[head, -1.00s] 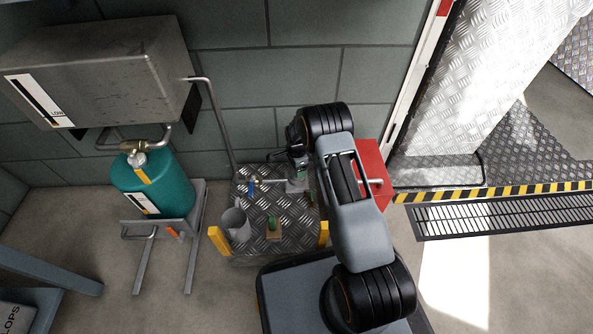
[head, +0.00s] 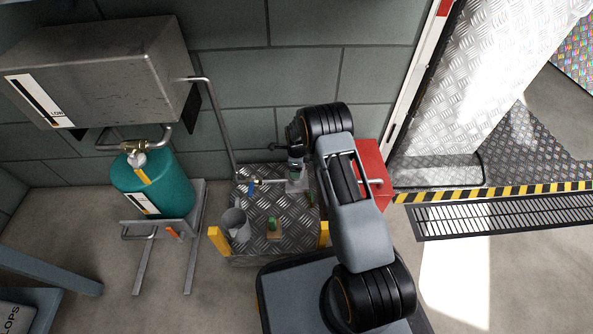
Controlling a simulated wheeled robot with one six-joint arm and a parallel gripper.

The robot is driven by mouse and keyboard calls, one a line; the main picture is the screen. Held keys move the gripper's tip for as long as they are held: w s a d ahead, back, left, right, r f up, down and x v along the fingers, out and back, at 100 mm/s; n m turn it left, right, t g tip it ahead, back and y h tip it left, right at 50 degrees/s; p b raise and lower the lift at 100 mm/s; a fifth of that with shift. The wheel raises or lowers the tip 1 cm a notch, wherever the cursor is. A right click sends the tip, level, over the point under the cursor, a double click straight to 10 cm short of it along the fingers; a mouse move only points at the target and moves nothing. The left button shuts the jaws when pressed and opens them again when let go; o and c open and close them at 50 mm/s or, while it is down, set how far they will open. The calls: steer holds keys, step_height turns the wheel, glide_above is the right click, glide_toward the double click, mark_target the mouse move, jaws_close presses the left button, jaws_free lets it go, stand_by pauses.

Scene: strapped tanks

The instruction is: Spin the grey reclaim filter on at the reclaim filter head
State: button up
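My gripper (head: 295,167) hangs below my black wrist, over the back right of the tread-plate platform. It is small and partly covered by my arm, so I cannot see whether its fingers are apart or closed. A pale grey piece (head: 296,186) shows right under it, at the end of a short pipe with a blue-handled valve (head: 251,187). This may be the reclaim filter head or the grey filter; I cannot tell which. No separate grey filter can be made out.
On the tread-plate platform (head: 268,205) stand a grey bucket (head: 237,224) and a small green item (head: 272,224). Yellow posts (head: 220,241) edge its front. A teal tank (head: 155,186) stands left, a red box (head: 371,160) right. The wall is close behind.

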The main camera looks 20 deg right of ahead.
steer(key=m, duration=0.2)
steer(key=shift+m, duration=0.4)
steer(key=m, duration=0.3)
steer(key=shift+m, duration=0.9)
steer(key=m, duration=0.3)
steer(key=shift+m, duration=0.4)
steer(key=o, duration=1.2)
steer(key=shift+o, duration=0.2)
steer(key=shift+r, duration=0.1)
